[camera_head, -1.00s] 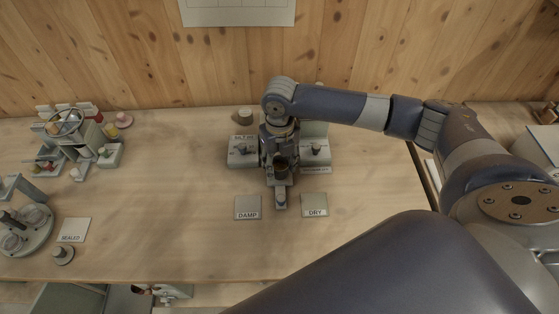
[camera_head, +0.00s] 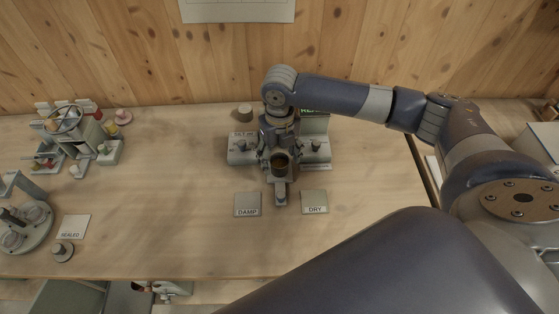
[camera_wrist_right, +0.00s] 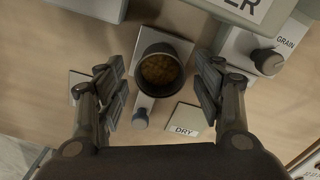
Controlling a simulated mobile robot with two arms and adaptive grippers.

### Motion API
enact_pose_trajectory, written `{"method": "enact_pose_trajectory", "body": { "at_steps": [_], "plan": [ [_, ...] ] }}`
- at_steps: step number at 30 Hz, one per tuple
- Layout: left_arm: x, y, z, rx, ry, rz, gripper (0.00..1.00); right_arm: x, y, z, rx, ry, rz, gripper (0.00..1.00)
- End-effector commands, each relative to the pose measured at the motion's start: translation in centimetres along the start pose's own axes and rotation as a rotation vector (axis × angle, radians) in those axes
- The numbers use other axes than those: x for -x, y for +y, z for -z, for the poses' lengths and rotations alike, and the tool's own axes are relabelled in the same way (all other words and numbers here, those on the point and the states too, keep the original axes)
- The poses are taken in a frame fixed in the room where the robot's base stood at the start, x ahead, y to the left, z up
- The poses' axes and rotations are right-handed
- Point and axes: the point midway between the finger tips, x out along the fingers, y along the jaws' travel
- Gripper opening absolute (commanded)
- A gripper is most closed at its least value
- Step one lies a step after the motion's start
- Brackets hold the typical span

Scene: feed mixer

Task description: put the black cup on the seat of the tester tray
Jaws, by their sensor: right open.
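The black cup (camera_wrist_right: 160,72) holds brown grain and stands upright between the fingers of my right gripper in the right wrist view. In the head view the cup (camera_head: 279,163) is partly hidden by the fingers. My right gripper (camera_wrist_right: 161,92) is open, with a gap between the cup and each finger; it also shows in the head view (camera_head: 281,165). The cup appears over the pale square plate of the tester tray (camera_wrist_right: 180,47), whose handle with a grey knob (camera_wrist_right: 140,119) points toward the front. The cup hides the seat, so its exact fit cannot be told. My left gripper is out of view.
The DAMP plate (camera_head: 248,205) and DRY plate (camera_head: 314,202) lie in front of the tester. A knob labelled GRAIN (camera_wrist_right: 267,62) is close to the right fingers. A rack (camera_head: 75,140) and a round device (camera_head: 25,228) stand at left. The middle left of the table is clear.

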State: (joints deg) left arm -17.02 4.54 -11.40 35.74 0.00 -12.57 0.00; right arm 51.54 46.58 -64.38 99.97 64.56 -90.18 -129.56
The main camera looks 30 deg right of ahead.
Motion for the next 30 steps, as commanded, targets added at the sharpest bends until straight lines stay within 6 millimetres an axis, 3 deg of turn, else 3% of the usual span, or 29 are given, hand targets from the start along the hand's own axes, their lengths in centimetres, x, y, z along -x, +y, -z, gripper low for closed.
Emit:
{"method": "enact_pose_trajectory", "body": {
  "at_steps": [9,15,30],
  "plan": [
    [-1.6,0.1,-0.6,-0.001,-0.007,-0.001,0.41,6.7,0.0,-0.1,0.0,-0.005,-0.001,0.62],
    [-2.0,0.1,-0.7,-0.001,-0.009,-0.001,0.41,9.4,0.0,-0.1,0.001,-0.002,-0.001,0.62],
    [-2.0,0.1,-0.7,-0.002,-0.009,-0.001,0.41,10.2,0.0,0.0,0.001,0.0,0.0,0.62]
  ]
}}
